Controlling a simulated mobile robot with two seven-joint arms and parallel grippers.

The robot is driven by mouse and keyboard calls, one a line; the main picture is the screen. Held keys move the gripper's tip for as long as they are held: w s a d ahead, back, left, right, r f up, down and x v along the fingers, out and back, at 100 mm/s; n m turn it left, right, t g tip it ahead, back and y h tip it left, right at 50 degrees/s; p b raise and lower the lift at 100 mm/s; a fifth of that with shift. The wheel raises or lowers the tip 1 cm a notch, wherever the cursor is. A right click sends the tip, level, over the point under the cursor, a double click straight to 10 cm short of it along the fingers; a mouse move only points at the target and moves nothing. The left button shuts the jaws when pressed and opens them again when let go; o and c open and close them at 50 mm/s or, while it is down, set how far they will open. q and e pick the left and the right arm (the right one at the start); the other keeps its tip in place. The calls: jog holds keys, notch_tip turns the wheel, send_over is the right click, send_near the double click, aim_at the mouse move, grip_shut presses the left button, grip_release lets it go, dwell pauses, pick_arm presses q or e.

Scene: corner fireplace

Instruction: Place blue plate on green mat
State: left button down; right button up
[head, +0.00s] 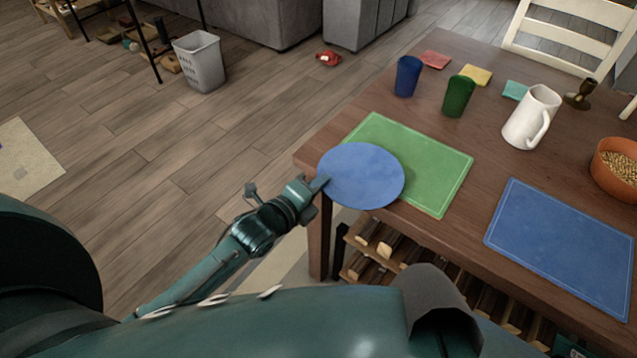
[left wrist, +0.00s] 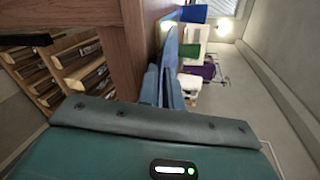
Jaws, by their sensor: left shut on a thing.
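The round blue plate (head: 361,176) is held by its left edge in my left gripper (head: 317,187), which is shut on it. In the head view the plate overlaps the left part of the green mat (head: 432,168) and the table's near left edge. I cannot tell whether it touches the mat. In the left wrist view the plate shows edge-on as a thin blue strip (left wrist: 172,70) by the gripper fingers. The green mat lies flat on the wooden table. My right gripper is not in view.
A blue mat (head: 562,245) lies to the right on the table (head: 480,190). A blue cup (head: 408,76), green cup (head: 458,96), white pitcher (head: 531,117) and orange bowl (head: 617,168) stand behind the mats. A shelf with logs (head: 385,250) is below the table edge.

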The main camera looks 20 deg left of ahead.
pick_arm(q)
jog(key=c, duration=2)
grip_release()
jog(key=shift+f, duration=0.15)
jog(key=o, duration=0.4)
jog(key=shift+o, duration=0.2)
